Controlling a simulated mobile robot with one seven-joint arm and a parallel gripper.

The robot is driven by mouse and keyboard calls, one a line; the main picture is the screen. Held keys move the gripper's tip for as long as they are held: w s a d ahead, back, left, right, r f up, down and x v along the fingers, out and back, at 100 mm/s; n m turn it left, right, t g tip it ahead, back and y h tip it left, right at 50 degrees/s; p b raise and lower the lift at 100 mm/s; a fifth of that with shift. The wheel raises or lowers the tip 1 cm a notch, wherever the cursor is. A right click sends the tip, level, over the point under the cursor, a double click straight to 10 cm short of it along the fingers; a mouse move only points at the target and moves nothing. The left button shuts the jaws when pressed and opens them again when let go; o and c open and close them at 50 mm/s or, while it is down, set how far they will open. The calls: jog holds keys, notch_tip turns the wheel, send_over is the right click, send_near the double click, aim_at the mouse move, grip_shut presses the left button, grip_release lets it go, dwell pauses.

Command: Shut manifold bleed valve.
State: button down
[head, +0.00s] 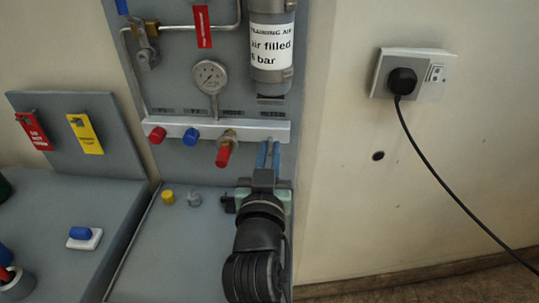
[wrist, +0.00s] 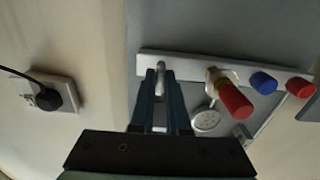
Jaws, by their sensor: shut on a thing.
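The white manifold bar (head: 200,128) runs across the grey panel under a round gauge (head: 209,77). It carries a red knob (head: 157,135), a blue knob (head: 191,136) and a larger red knob on a brass fitting (head: 224,153). My gripper (head: 268,147) reaches up to the bar's right end. In the wrist view its two blue fingers (wrist: 160,78) are shut on a small pale grey handle (wrist: 160,66) at the bar's end, which appears to be the bleed valve. The fingers hide most of it in the head view, and its angle is hard to tell.
A labelled cylinder (head: 271,45) hangs above the bar. A plugged socket (head: 402,75) with a black cable (head: 432,160) is on the wall at right.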

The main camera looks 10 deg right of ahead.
jog(key=shift+f, duration=0.1)
dwell(0.3)
jog(key=c, duration=0.9)
grip_release()
jog(key=shift+s, duration=0.15)
jog(key=v, duration=1.2)
jog(key=shift+s, duration=0.35)
jog(key=shift+a, duration=0.1)
